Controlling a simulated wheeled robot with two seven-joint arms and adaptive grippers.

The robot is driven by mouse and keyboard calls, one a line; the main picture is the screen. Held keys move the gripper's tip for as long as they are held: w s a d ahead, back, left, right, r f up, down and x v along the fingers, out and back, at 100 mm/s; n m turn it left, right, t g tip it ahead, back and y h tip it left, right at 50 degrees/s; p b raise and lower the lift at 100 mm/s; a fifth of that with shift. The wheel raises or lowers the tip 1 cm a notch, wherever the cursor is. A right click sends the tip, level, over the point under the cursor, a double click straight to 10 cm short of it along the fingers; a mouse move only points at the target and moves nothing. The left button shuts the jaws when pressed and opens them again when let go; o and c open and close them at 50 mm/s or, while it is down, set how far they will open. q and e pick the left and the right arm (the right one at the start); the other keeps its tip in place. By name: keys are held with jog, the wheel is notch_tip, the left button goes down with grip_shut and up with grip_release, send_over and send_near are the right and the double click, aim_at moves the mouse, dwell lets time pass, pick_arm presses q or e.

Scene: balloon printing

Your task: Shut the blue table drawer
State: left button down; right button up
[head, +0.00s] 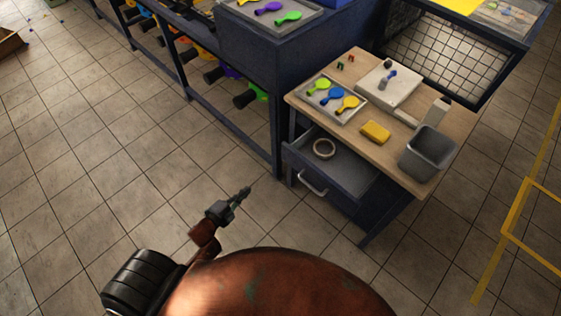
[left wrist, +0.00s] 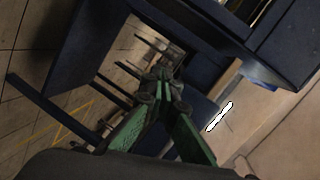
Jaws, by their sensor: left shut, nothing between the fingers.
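The blue table drawer (head: 340,172) is pulled out from under the wooden-topped table (head: 385,135) in the head view. In the left wrist view the green fingers (left wrist: 162,78) are closed together, with dark blue furniture beyond. My right gripper is not in view.
The tabletop holds a tray of balloons (head: 332,100), a yellow sponge (head: 376,132), a grey bin (head: 427,153) and a white device (head: 388,88). A long blue workbench (head: 245,50) stands behind on the left. The tiled floor (head: 90,190) at left is clear.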

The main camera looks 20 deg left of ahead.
pick_arm(q)
jog(key=w+d+r+m+t+h+b, duration=0.1)
jog(key=w+d+r+m+h, duration=0.15)
jog(key=r, duration=0.25)
jog(key=w+d+r+m+t+h, duration=0.1)
jog(key=d+r+m, duration=0.15)
jog(key=r, duration=0.35)
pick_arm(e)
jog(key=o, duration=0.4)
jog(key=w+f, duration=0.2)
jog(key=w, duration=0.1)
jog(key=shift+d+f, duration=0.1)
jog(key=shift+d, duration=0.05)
pick_arm(q)
send_near(284, 153)
jog(key=w, duration=0.1)
jog(key=x, duration=0.2)
jog(key=b+x, duration=0.1)
jog(key=x, duration=0.1)
jog(key=shift+w+d, duration=0.15)
jog(key=shift+d, duration=0.15)
jog(key=shift+x, duration=0.75)
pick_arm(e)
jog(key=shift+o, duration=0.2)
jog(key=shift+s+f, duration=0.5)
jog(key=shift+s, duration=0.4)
